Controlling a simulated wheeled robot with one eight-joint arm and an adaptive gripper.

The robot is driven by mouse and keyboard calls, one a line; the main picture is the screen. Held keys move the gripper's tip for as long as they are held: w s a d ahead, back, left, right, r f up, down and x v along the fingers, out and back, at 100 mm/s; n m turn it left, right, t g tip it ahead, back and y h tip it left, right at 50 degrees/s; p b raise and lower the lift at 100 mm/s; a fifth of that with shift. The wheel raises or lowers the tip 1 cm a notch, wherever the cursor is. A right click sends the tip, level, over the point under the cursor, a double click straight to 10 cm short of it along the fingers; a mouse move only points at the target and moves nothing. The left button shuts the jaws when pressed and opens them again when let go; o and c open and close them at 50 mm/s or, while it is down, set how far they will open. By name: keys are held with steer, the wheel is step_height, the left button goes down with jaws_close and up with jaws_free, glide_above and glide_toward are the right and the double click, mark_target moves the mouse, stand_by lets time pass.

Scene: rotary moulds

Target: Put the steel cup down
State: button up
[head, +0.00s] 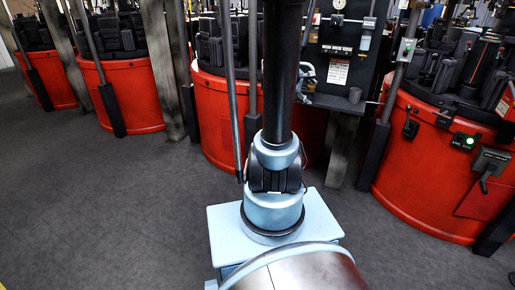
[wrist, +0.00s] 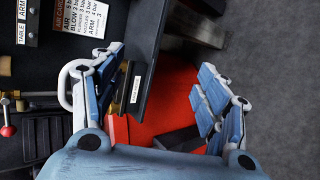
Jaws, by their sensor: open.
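A small grey cup (head: 354,95), which looks like the steel cup, stands upright on a narrow dark shelf (head: 335,104) in the head view. The dark shelf edge with a small white label (wrist: 135,89) shows beside the left finger. I cannot make out the cup in the wrist view.
Behind the shelf is a dark panel (head: 338,45) with a gauge and notices. Large red drums (head: 420,165) with black moulds stand on both sides. A white curved piece (wrist: 66,88) lies by the left finger. The grey floor (head: 100,210) is clear at left.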

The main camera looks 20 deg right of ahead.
steer(key=s+a+f+m+g+y, duration=0.1)
steer(key=s+a+f+m+y, duration=0.1)
steer(key=s+a, duration=0.6)
steer(key=s+a+f+m+g+y, duration=0.1)
steer(key=s+a+f+m+y, duration=0.2)
steer(key=s+a, duration=0.5)
steer(key=s+a+f+m+g+y, duration=0.1)
steer(key=s+a+f+m+y, duration=0.2)
steer(key=s+a, duration=0.4)
steer(key=a+f+y, duration=0.1)
steer(key=a, duration=0.3)
steer(key=shift+s+a+y, duration=0.3)
steer(key=shift+s+y, duration=0.1)
steer(key=shift+f, duration=0.1)
steer(key=shift+w+f, duration=0.2)
steer(key=shift+w, duration=0.25)
steer(key=shift+c, duration=0.6)
